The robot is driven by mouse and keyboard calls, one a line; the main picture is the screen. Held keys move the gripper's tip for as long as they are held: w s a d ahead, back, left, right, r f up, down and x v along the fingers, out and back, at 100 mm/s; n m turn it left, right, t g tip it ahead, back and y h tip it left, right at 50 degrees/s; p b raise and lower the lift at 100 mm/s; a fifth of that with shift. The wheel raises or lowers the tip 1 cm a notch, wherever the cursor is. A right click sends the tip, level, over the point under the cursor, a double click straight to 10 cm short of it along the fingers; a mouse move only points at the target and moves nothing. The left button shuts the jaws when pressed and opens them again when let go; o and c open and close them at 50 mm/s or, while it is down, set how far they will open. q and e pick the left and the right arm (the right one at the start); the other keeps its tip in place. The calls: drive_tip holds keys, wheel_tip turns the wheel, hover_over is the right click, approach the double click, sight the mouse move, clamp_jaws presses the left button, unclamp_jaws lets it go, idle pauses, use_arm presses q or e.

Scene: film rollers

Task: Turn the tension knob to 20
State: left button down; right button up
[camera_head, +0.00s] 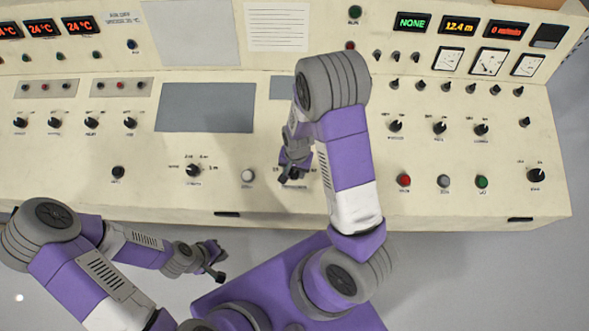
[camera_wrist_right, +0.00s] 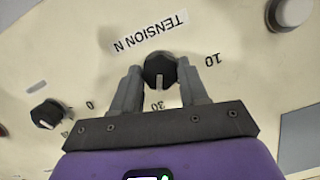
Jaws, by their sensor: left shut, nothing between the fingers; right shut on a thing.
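The tension knob (camera_wrist_right: 160,66) is black and round, with "TENSION N" printed beside it in the right wrist view. My right gripper (camera_wrist_right: 160,84) has one finger on each side of the knob and is shut on it. The knob's pale pointer line points down in that view, towards the gripper's palm and a printed "30"; a "10" is printed to the right. I see no "20"; the gripper covers part of the panel. In the head view my right gripper (camera_head: 293,172) is low on the panel's middle. My left gripper (camera_head: 219,274) is shut and empty, in front of the panel.
A white button (camera_head: 248,175) lies left of my right gripper. Another black knob (camera_head: 193,170) is further left. Red (camera_head: 404,180) and green (camera_head: 482,181) buttons are on the right of the panel. The floor in front of the panel's right part is clear.

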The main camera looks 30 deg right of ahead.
drive_tip(key=n+h, duration=0.1)
drive_tip(key=n, duration=0.3)
drive_tip(key=shift+w+a+n+g+p, duration=0.1)
drive_tip(key=shift+n+g+p, duration=0.2)
drive_tip(key=n+h, duration=0.1)
drive_tip(key=n, duration=0.3)
drive_tip(key=shift+n, duration=0.6)
idle(0.3)
drive_tip(key=o, duration=1.1)
drive_tip(key=shift+c, duration=0.2)
drive_tip(key=shift+a+r, duration=0.1)
drive_tip(key=shift+r, duration=0.05)
